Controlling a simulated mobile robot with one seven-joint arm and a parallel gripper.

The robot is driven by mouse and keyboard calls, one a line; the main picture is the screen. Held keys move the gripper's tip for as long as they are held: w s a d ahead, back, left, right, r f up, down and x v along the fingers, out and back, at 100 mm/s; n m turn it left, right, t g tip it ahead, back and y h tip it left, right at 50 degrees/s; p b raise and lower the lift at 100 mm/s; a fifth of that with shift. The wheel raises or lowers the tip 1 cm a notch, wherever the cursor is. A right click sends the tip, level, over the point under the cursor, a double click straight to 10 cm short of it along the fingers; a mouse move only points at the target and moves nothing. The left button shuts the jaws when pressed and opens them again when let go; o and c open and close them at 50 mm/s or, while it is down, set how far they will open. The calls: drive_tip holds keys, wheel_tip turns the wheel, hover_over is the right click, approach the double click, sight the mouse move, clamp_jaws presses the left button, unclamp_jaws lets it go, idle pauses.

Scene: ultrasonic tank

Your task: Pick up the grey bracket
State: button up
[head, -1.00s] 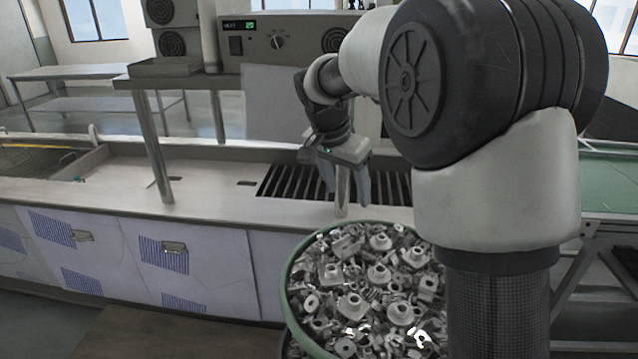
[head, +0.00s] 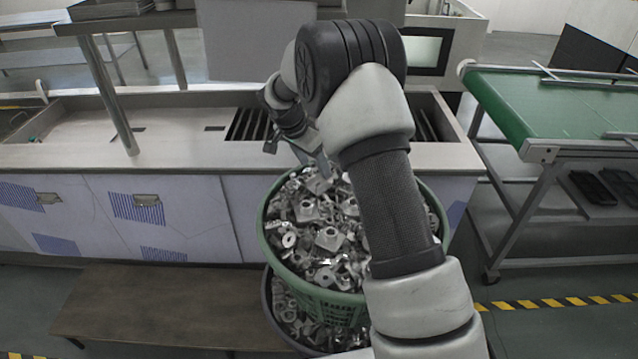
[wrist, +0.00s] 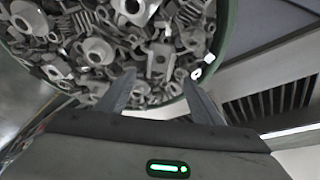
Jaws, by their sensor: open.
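Many grey metal parts fill a round green basket (head: 330,305). Several have flanges, rings or plates, and I cannot tell for certain which one is the grey bracket. In the wrist view, a flat grey part with a hole (wrist: 158,62) lies just beyond the space between my fingertips. My gripper (head: 297,156) is over the back left rim of the basket, partly hidden by my arm. In the wrist view my gripper (wrist: 159,76) is open, its two fingers apart with nothing held between them.
A steel tank counter (head: 180,155) with a slatted opening (head: 245,125) stands behind the basket. A second container of parts (head: 290,310) is below the basket. A green-topped table (head: 550,105) stands at the right, and a low brown platform (head: 170,305) at the left.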

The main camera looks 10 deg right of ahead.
sight(317, 176)
drive_tip(key=x, duration=0.3)
drive_tip(key=p+x, duration=0.1)
drive_tip(key=x, duration=0.1)
drive_tip(key=shift+s+a+f, duration=0.15)
drive_tip(key=shift+a+f, duration=0.05)
drive_tip(key=shift+f, duration=0.25)
drive_tip(key=c, duration=1.2)
